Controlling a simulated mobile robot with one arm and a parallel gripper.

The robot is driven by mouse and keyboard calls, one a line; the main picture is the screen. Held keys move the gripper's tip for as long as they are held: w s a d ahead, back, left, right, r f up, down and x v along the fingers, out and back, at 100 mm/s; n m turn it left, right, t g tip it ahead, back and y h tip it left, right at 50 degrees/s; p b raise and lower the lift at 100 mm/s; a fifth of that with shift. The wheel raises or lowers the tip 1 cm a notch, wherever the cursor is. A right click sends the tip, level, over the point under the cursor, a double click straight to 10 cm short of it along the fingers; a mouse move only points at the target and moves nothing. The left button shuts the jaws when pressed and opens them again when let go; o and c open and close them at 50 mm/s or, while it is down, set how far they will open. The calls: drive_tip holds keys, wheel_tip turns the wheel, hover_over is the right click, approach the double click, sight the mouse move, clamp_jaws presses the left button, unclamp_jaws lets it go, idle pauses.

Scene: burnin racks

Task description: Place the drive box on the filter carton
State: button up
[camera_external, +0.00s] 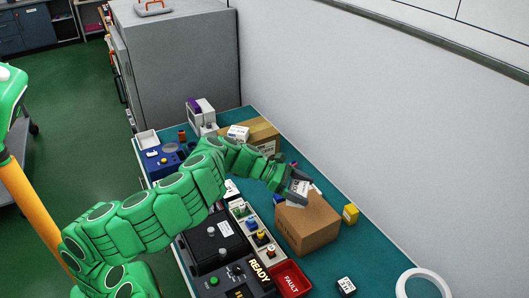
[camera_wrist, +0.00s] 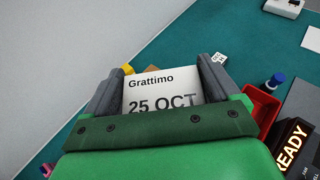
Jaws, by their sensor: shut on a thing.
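My gripper (camera_external: 297,186) is shut on a white box (camera_external: 298,193), which I take to be the drive box. In the wrist view my gripper (camera_wrist: 162,85) has one finger on each side of the box (camera_wrist: 160,92), and its label reads "Grattimo 25 OCT". A closed brown cardboard carton (camera_external: 308,226), likely the filter carton, stands on the bench below the held box. The held box overlaps the carton's top far edge in the external view. I cannot tell whether they touch. In the wrist view the carton is almost wholly hidden, with a sliver (camera_wrist: 151,69) showing.
Another brown carton (camera_external: 264,132) with a white box (camera_external: 238,132) on it stands farther back. A red FAULT tray (camera_external: 290,280), a READY sign (camera_external: 259,270) and a black unit (camera_external: 214,243) are nearby. A yellow block (camera_external: 351,214) stands right of the near carton.

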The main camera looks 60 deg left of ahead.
drive_tip(key=shift+w+d+f, duration=0.1)
drive_tip(key=shift+w+f, duration=1.25)
drive_tip(key=shift+f, duration=0.2)
drive_tip(key=shift+w+f, duration=1.35)
drive_tip(key=shift+f, duration=1.7)
drive_tip(key=shift+f, duration=0.1)
drive_tip(key=o, duration=0.9)
drive_tip(key=shift+c, duration=0.2)
